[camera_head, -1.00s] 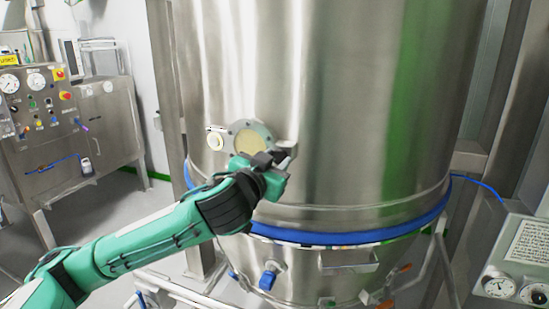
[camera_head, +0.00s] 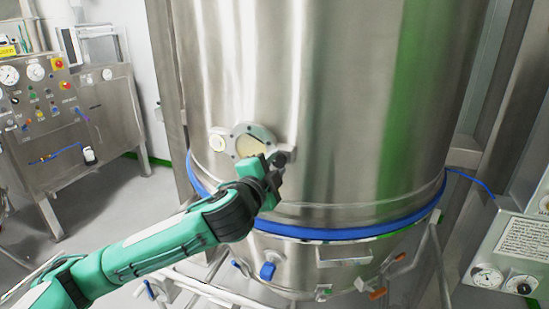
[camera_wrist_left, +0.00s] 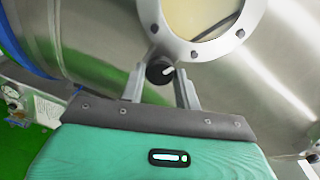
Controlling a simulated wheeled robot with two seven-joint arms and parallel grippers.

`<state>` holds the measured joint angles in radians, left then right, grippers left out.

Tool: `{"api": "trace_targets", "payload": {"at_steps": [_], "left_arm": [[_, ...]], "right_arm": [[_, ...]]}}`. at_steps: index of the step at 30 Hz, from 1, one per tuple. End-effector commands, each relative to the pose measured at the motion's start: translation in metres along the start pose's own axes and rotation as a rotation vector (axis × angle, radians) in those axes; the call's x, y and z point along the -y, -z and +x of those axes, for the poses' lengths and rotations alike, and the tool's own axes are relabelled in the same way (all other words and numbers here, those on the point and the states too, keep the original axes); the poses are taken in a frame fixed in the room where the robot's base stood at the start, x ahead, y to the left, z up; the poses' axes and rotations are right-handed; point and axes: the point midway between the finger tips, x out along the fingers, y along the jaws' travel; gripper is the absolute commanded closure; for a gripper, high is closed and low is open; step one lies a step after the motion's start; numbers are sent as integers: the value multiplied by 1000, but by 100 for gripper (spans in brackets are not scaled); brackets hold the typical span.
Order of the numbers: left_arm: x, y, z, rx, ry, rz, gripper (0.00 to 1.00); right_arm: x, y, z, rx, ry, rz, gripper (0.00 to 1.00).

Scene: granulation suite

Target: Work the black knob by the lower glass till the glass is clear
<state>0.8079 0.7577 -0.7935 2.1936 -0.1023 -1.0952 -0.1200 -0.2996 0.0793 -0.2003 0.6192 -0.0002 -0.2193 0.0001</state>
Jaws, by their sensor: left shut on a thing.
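The lower glass (camera_head: 248,147) is a round window in a bolted steel flange on the big steel vessel. Its pane looks cloudy and cream-yellow, and its lower part also shows at the top of the left wrist view (camera_wrist_left: 195,14). The black knob (camera_wrist_left: 159,71), with a white mark, sits at the flange's lower edge. In the head view the knob (camera_head: 279,159) is at the glass's lower right. My left gripper (camera_head: 271,170) is shut on the knob, with one finger on each side of it in the left wrist view. My right gripper is not in view.
A small round cream disc (camera_head: 217,143) sits left of the flange. A blue band (camera_head: 340,233) rings the vessel below the glass, with a blue-handled fitting (camera_head: 267,271) under it. A control panel (camera_head: 35,90) stands left; a gauge box (camera_head: 510,262) stands lower right.

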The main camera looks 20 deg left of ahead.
Motion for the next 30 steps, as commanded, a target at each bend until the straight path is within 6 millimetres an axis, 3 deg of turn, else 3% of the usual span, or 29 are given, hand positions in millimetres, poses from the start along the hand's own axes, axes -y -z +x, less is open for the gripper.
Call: {"api": "trace_targets", "payload": {"at_steps": [12,29,30], "left_arm": [[0,0,0,1,-2,198,90],[-1,0,0,0,-2,228,90],[-1,0,0,0,-2,228,64]], "right_arm": [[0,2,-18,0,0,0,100],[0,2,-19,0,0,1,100],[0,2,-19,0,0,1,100]]}}
